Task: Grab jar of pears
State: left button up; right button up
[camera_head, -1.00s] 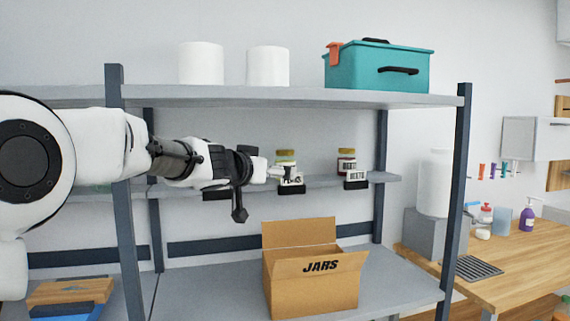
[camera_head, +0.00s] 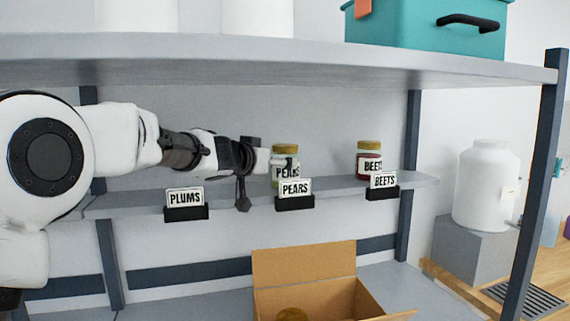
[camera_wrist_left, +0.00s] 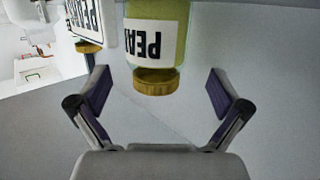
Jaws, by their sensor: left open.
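The jar of pears (camera_head: 285,158) stands on the middle shelf, a pale yellow-green jar with a gold lid and a PEARS label. My left gripper (camera_head: 262,160) is at its left side. In the left wrist view the jar (camera_wrist_left: 155,45) appears upside down, ahead of my open left gripper (camera_wrist_left: 158,82). Its lid lies between the two finger directions, and neither finger visibly touches it. The PEARS card (camera_head: 295,188) in its black holder stands in front of the jar. My right gripper is in neither view.
A beets jar (camera_head: 369,158) stands to the right, behind a BEETS card (camera_head: 384,181). A PLUMS card (camera_head: 185,197) is at the left. An open cardboard box (camera_head: 304,265) sits below with a gold lid (camera_head: 292,314) inside. The upper shelf (camera_head: 300,62) spans above the arm.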

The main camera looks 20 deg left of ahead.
pick_arm(q)
jog(key=shift+w+d+r, duration=0.2)
jog(key=shift+d, duration=0.2)
jog(key=x, duration=0.2)
jog(key=p+x, duration=0.1)
jog(key=x, duration=0.2)
jog(key=shift+w+a+f, duration=0.25)
jog(key=shift+w+f, duration=0.1)
jog(key=shift+f, duration=0.05)
jog(key=shift+s+d+r, duration=0.15)
jog(key=shift+s+r, duration=0.1)
jog(key=shift+s, duration=0.2)
jog(key=c, duration=0.5)
jog(key=shift+f, duration=0.1)
jog(key=c, duration=1.1)
jog(key=shift+c, duration=0.4)
